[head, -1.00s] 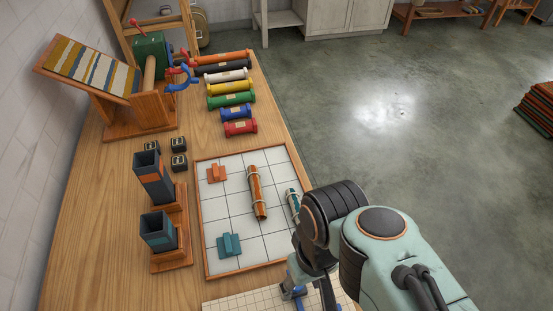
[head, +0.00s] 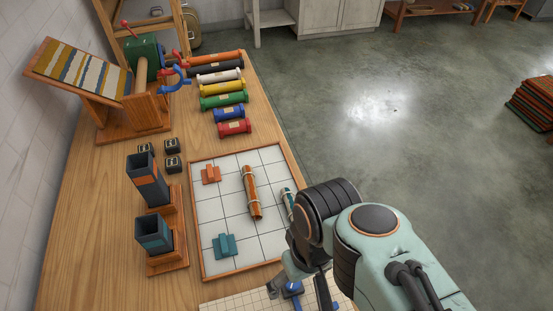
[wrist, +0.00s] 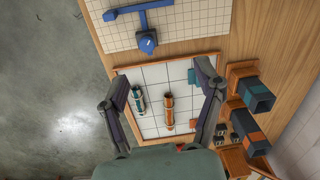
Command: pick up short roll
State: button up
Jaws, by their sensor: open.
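A short teal roll (head: 288,203) lies on the white gridded tray (head: 240,262), near its right edge; my arm partly covers it in the head view. In the wrist view the teal roll (wrist: 138,99) lies left of a longer orange-brown roll (wrist: 168,112), with a gap between them. The orange-brown roll (head: 252,192) is tied with pale bands at both ends. My gripper (wrist: 162,76) is open and empty, its fingers spread wide above the tray. It also shows low in the head view (head: 303,287), over the tray's near right corner.
An orange block (head: 210,174) and a teal block (head: 225,246) sit on the tray's left side. Two upright square tubes (head: 150,180) stand left of it. Coloured rolls (head: 222,101) line the table behind. A cutting mat with a blue tool (wrist: 147,42) lies beside the tray.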

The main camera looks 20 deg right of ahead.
jog(key=w+r+t, duration=0.4)
jog(key=w, duration=0.7)
jog(key=m+g, duration=0.2)
send_over(291, 204)
jog(key=shift+h, duration=0.4)
jog(key=f, duration=2.2)
jog(key=shift+s+f, duration=0.35)
jog(key=shift+f, duration=0.05)
jog(key=shift+g, duration=0.3)
jog(key=f, duration=0.5)
jog(key=shift+w+f, duration=0.3)
jog(key=shift+f, duration=0.1)
jog(key=shift+w+f, duration=0.1)
jog(key=shift+f, duration=0.35)
jog(key=c, duration=1.1)
